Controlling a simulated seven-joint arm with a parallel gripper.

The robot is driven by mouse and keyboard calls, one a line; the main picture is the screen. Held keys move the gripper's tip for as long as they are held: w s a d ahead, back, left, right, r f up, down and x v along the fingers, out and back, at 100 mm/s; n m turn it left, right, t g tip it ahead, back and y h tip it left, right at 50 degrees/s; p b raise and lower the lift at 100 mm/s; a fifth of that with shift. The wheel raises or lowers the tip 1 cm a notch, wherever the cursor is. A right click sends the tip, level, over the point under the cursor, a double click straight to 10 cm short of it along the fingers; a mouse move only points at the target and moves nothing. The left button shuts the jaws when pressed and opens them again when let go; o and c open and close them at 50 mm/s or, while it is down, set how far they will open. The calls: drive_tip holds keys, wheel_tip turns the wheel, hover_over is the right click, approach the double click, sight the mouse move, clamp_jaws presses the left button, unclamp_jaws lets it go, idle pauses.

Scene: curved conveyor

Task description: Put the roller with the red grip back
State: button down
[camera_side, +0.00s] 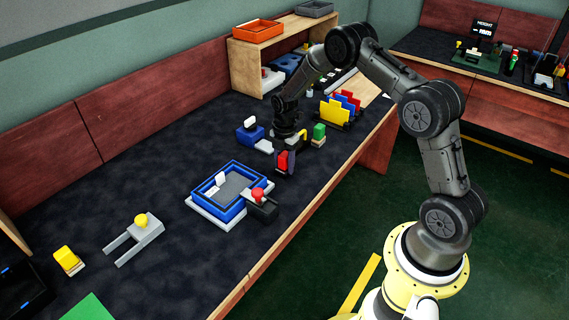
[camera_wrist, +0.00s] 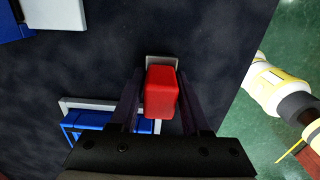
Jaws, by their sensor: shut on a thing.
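My gripper (camera_side: 287,150) points down over the dark bench top, just beyond the blue tray. Its two fingers stand on either side of a red grip (camera_wrist: 161,92) and are shut on it. The red grip also shows low at the gripper in the side view (camera_side: 283,160). A small grey part (camera_wrist: 163,61) shows at the far end of the grip in the wrist view. The rest of the roller is hidden by the grip and fingers. I cannot tell whether it touches the bench.
The blue tray (camera_side: 204,188) has a black piece with a red knob (camera_side: 258,194) at its right corner. A blue block tool (camera_side: 250,135) and a green-gripped piece (camera_side: 319,131) stand close to my gripper. Colored folders (camera_side: 342,105) stand behind. The bench's front edge is near.

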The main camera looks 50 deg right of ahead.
drive_tip(key=shift+f, duration=0.1)
drive_tip(key=shift+c, duration=1.8)
unclamp_jaws()
wheel_tip(320, 180, up, 13)
drive_tip(key=shift+f, duration=0.2)
drive_tip(key=s+a+r+m+t, duration=0.1)
drive_tip(key=s+a+r+m, duration=0.3)
drive_tip(key=s+r, duration=0.3)
drive_tip(key=s+a+r+m+t, duration=0.2)
drive_tip(key=s+a+r+m, duration=0.25)
drive_tip(key=r, duration=0.55)
drive_tip(key=s+a+m+t, duration=0.1)
drive_tip(key=s+m, duration=0.2)
drive_tip(key=s, duration=0.3)
drive_tip(key=s+a+m, duration=0.2)
drive_tip(key=s+m, duration=0.1)
drive_tip(key=s, duration=0.3)
drive_tip(key=s+a+r+m+t, duration=0.1)
drive_tip(key=s+a+m, duration=0.1)
drive_tip(key=s, duration=0.4)
drive_tip(key=shift+s+a+m+t, duration=0.25)
drive_tip(key=shift+s+m+t, duration=0.05)
drive_tip(key=shift+m, duration=0.45)
